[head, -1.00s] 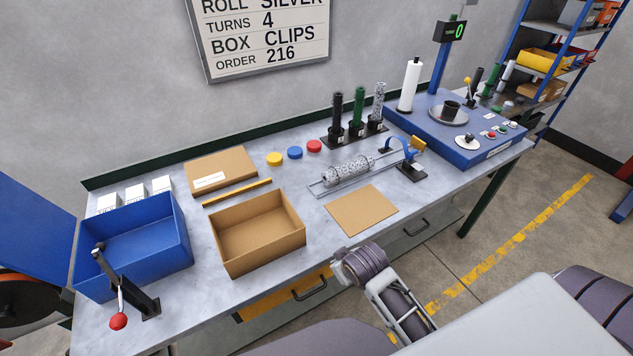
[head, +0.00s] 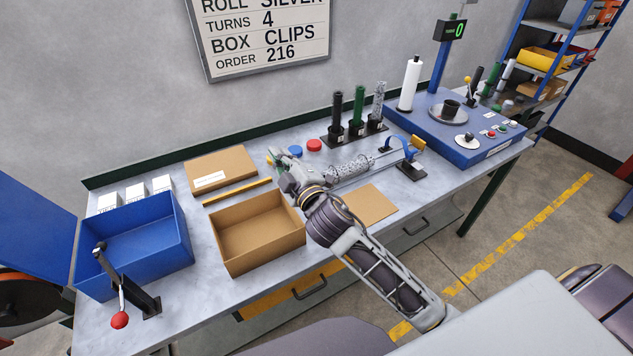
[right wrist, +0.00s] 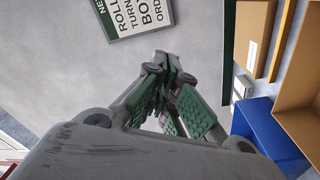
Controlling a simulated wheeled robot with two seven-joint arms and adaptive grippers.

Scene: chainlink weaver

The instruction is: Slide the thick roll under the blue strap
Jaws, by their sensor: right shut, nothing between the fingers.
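The thick silver mesh roll (head: 352,167) lies on a rail track on the bench in the head view; my right arm hides its left end. My right gripper (head: 271,158) is above the bench, left of the roll, near the cardboard lid. Its fingers are shut and empty in the right wrist view (right wrist: 172,72). My left gripper is not in view.
An open cardboard box (head: 222,242) and a blue bin (head: 183,235) stand at the left. A brown sheet (head: 377,205) lies in front of the track. Upright mesh rolls (head: 358,108) stand behind it. A blue machine (head: 462,152) fills the right end.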

